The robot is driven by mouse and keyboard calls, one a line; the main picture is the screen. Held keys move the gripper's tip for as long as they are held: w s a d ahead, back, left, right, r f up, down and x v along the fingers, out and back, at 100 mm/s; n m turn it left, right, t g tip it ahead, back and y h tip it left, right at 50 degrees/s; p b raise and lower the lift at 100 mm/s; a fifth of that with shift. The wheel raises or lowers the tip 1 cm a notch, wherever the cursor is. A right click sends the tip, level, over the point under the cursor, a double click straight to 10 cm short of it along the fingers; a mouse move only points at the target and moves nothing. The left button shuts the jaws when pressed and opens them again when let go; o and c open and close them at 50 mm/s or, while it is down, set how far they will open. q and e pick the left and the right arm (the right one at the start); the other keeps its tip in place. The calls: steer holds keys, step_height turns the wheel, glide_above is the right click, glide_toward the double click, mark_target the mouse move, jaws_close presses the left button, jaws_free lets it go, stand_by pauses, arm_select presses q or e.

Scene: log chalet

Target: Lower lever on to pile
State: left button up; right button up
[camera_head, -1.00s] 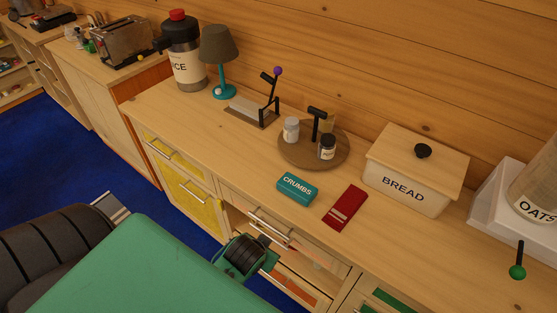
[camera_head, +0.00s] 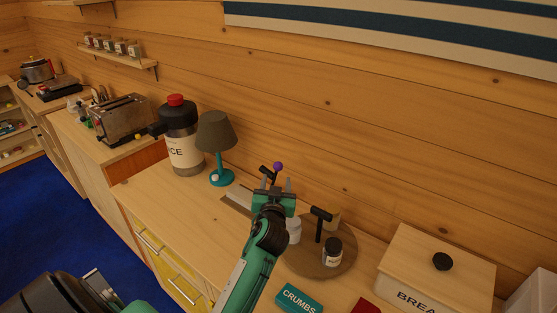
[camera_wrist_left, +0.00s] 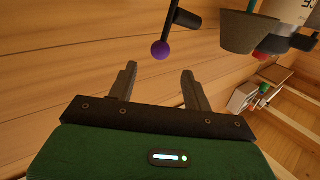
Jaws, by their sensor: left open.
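The lever is a thin black bar with a purple ball knob (camera_head: 278,166) and a black crosspiece (camera_head: 266,172). It stands raised over a low press on the counter. The pile, a pale flat stack (camera_head: 240,197), lies on the press base, partly hidden by my left gripper (camera_head: 275,184). My left gripper is open, its fingers pointing up toward the knob. In the left wrist view the purple knob (camera_wrist_left: 160,50) shows just beyond the gap between the open fingertips (camera_wrist_left: 159,69), with nothing between them. My right gripper is not in view.
A teal lamp with a grey shade (camera_head: 216,131) stands left of the press, beside a large jar (camera_head: 181,140). To the right is a round wooden tray (camera_head: 340,268) with small jars and a black T-shaped post (camera_head: 319,222). A bread box (camera_head: 440,265) stands farther right.

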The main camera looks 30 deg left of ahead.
mark_target(278, 170)
arm_select(q)
steer(key=p+x, duration=0.1)
steer(key=x, duration=0.3)
steer(key=shift+w+a+f, duration=0.1)
steer(key=shift+w+a, duration=0.05)
steer(key=p+x, duration=0.1)
steer(key=x, duration=0.3)
steer(key=shift+w+a, duration=0.15)
steer(key=shift+w, duration=0.2)
steer(key=shift+w+a+f+p, duration=0.1)
steer(key=shift+w+a+p, duration=0.1)
steer(key=shift+w+p, duration=0.15)
steer(key=shift+w+a, duration=0.15)
steer(key=shift+w, duration=0.05)
steer(key=shift+w+f, duration=0.1)
steer(key=c, duration=0.3)
jaws_close()
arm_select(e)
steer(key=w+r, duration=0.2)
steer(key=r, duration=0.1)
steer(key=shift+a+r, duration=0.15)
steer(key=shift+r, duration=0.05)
